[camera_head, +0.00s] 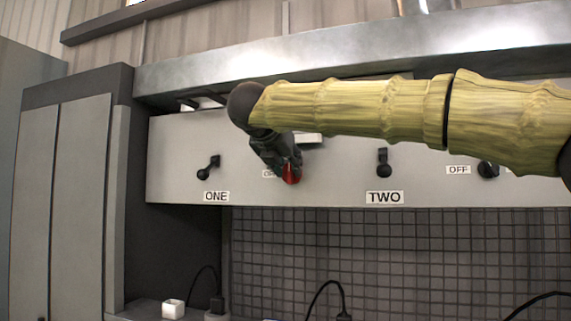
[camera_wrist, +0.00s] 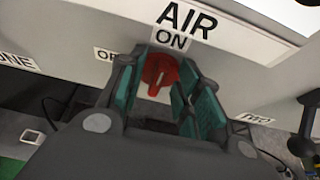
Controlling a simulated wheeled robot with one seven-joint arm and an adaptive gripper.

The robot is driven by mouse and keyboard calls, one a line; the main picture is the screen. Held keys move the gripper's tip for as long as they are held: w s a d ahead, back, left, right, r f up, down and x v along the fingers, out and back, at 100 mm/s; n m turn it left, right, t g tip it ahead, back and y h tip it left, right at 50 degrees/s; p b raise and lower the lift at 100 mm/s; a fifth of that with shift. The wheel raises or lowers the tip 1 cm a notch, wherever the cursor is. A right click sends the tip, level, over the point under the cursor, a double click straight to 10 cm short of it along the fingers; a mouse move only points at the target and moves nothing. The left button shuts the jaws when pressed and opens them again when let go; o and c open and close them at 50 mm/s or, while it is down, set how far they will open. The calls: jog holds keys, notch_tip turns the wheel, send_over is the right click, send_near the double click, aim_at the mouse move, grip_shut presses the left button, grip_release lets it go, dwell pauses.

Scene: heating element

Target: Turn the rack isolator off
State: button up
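A red rotary knob (camera_head: 291,174) sits on the grey panel (camera_head: 335,180), between the parts marked ONE and TWO. In the wrist view the red knob (camera_wrist: 160,75) has its raised grip roughly upright, toward the ON label (camera_wrist: 177,40) under the word AIR. A partly hidden label starting with O (camera_wrist: 106,54) is to its left. No label reading "rack isolator" shows. My gripper (camera_head: 287,168) is at the panel over the knob. In the wrist view my gripper (camera_wrist: 163,78) has its fingers apart, one on each side of the knob; contact is not clear.
Black lever switches stand at ONE (camera_head: 207,167) and TWO (camera_head: 384,164). Another black switch (camera_head: 488,169) is farther right beside an OFF label (camera_head: 458,170). A metal ledge (camera_head: 230,72) overhangs the panel. Black cables hang below, before a dark grid wall (camera_head: 390,250).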

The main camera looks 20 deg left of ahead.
jog(key=shift+c, duration=0.4)
grip_shut()
jog(key=shift+a, duration=0.15)
jog(key=shift+a+r+n+h+p, duration=0.1)
jog(key=shift+a+n+h+p, duration=0.1)
jog(key=shift+n+h+p, duration=0.8)
jog(key=shift+a+n+h+p, duration=0.3)
jog(key=shift+n+h+p, duration=0.2)
jog(key=shift+n+p, duration=0.7)
jog(key=n+t+h, duration=0.1)
jog(key=n, duration=0.2)
jog(key=f+n+t+h+p, duration=0.1)
jog(key=n, duration=0.2)
jog(key=a+f+n+h, duration=0.1)
jog(key=n+h, duration=0.1)
jog(key=n, duration=0.1)
jog(key=shift+f+t+p, duration=0.25)
jog(key=shift+t+p, duration=0.05)
jog(key=shift+t, duration=0.1)
